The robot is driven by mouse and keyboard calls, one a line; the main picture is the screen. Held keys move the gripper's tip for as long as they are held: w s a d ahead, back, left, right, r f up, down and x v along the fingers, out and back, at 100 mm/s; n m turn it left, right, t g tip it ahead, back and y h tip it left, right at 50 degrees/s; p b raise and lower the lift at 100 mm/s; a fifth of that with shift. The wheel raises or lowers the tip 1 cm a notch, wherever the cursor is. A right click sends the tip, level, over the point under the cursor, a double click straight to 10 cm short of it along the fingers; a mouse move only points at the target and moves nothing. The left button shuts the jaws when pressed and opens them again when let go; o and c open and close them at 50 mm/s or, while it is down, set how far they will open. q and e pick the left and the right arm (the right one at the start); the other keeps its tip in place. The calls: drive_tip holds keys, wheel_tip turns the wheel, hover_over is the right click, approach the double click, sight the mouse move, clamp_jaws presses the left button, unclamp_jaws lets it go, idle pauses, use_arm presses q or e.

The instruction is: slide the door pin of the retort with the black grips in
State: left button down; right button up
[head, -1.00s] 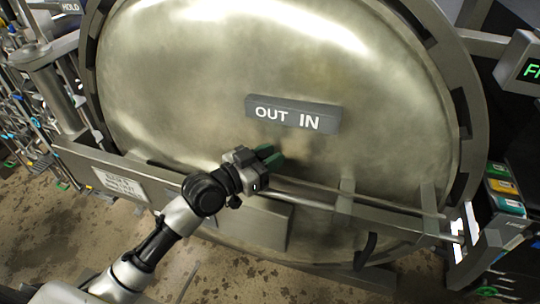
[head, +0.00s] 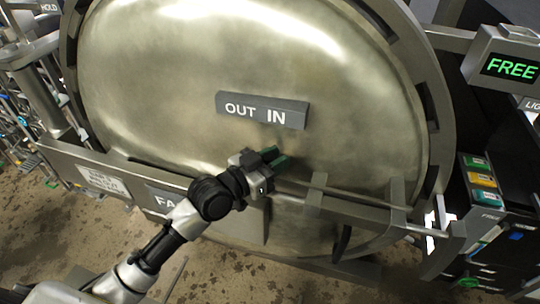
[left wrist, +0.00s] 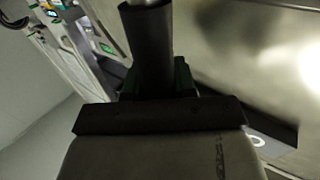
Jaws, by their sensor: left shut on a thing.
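The door pin (head: 360,198) is a long thin metal rod lying across the front of the big round retort door (head: 250,60). It runs through brackets, one of them (head: 313,192) just right of my gripper. My left gripper (head: 268,157), with green fingers, is at the pin's left end, below the "OUT IN" sign (head: 262,110). In the left wrist view it is shut around a black cylindrical grip (left wrist: 150,45). My fingers partly hide the grip in the head view. My right gripper is not in view.
A display (head: 510,67) at the right reads "FREE" in green. Below it is a panel with green and yellow labelled parts (head: 480,180). A horizontal beam with a white plate (head: 103,182) crosses low at the left. Speckled floor shows below.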

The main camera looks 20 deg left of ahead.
use_arm(q)
drive_tip(key=shift+d, duration=0.1)
drive_tip(key=c, duration=1.3)
unclamp_jaws()
drive_tip(key=shift+s, duration=0.1)
drive_tip(key=shift+o, duration=1.3)
drive_tip(key=shift+d, duration=0.1)
drive_tip(key=shift+o, duration=0.7)
drive_tip(key=shift+d, duration=0.1)
drive_tip(key=shift+s+a+f, duration=0.1)
drive_tip(key=shift+s+a, duration=0.1)
drive_tip(key=shift+a, duration=0.1)
drive_tip(key=b+v, duration=0.3)
drive_tip(key=v, duration=0.7)
drive_tip(key=shift+b, duration=0.35)
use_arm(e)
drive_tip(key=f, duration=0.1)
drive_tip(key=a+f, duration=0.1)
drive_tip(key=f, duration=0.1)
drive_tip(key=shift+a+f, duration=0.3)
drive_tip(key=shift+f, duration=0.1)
